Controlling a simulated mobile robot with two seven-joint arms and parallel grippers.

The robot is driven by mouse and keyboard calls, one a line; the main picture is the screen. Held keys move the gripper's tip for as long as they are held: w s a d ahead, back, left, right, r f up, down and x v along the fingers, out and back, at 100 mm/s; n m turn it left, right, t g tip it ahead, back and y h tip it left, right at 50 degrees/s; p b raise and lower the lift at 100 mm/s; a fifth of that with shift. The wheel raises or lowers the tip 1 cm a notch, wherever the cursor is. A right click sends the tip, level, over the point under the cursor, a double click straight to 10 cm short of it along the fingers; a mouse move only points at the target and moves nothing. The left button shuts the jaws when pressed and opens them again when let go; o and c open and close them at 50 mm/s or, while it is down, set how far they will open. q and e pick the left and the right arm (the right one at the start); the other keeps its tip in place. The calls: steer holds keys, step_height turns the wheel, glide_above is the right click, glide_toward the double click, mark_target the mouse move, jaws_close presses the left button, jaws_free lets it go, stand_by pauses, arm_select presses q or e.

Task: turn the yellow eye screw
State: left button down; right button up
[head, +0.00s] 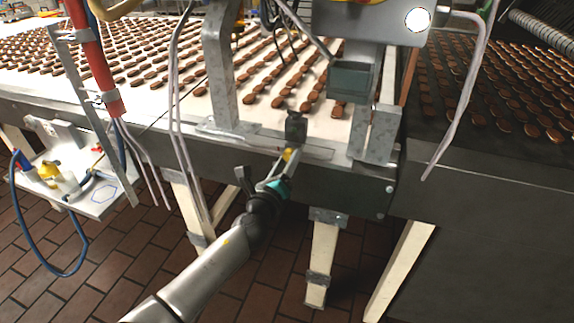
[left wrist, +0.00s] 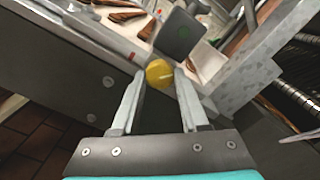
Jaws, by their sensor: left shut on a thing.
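The yellow eye screw (head: 288,154) sits at the front edge of the conveyor, just below a small dark block (head: 296,127). In the left wrist view the yellow eye screw (left wrist: 159,73) shows as a round yellow head between my fingertips, with the dark block (left wrist: 180,36) behind it. My left gripper (head: 283,163) reaches up to it from below and is shut on it. In the left wrist view my left gripper (left wrist: 160,80) has a finger on each side of the yellow head. The screw's shaft is hidden. My right gripper is in neither view.
Rows of brown biscuits (head: 130,55) lie on the pale conveyor. Metal brackets (head: 222,70) and a grey box (head: 352,80) stand close around the screw. Hanging cables (head: 180,130) and a red pole (head: 95,55) are at the left. A white side shelf (head: 97,198) stands lower left.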

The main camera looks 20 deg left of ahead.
arm_select(q)
steer(key=n+b, duration=0.1)
steer(key=n, duration=0.8)
steer(key=shift+n, duration=0.4)
stand_by(0.4)
steer(key=shift+c, duration=2.1)
jaws_free()
steer(key=shift+s, duration=0.1)
steer(key=s+p, duration=0.1)
steer(key=s, duration=1.4)
steer(key=shift+a, duration=0.25)
